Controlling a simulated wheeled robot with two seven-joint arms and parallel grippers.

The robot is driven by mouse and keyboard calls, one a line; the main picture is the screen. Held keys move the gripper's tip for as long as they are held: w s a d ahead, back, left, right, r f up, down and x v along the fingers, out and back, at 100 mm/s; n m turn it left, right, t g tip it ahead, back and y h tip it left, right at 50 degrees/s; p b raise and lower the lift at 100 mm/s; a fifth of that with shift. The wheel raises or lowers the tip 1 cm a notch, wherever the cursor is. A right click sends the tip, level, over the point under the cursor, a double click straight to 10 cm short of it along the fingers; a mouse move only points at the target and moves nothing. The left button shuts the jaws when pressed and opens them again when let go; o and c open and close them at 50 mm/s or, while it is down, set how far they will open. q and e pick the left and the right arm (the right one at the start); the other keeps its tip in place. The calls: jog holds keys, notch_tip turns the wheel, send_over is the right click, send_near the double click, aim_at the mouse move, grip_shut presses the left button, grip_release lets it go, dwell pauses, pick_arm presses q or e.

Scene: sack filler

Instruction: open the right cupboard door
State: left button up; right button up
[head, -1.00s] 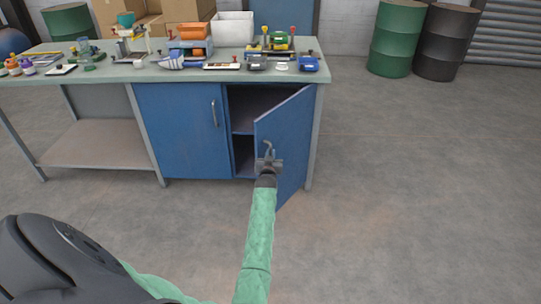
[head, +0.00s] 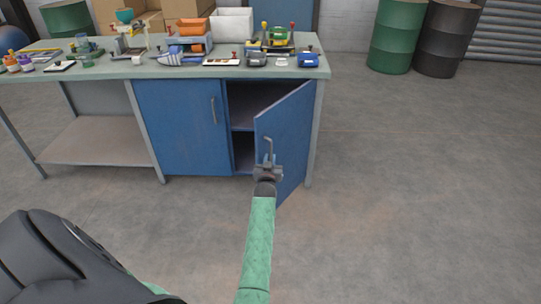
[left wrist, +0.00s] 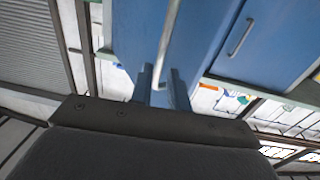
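The right cupboard door (head: 289,140) is blue and stands partly open, swung out toward me with a dark gap at its left edge. Its bar handle (head: 268,150) is upright on the door's face and shows in the left wrist view (left wrist: 168,42). My left gripper (head: 267,167) is at the lower end of this handle. In the left wrist view its two fingers (left wrist: 164,85) are spread, one on each side of the bar, with a gap between them. They do not look closed on it. My right gripper is not in view.
The left cupboard door (head: 180,125) is shut. The workbench top (head: 110,72) carries tools, bins and small parts. Green (head: 395,38) and dark (head: 446,40) drums stand at the back right. The floor (head: 420,180) right of the door is clear.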

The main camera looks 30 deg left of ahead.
pick_arm(q)
jog(key=shift+v, duration=0.75)
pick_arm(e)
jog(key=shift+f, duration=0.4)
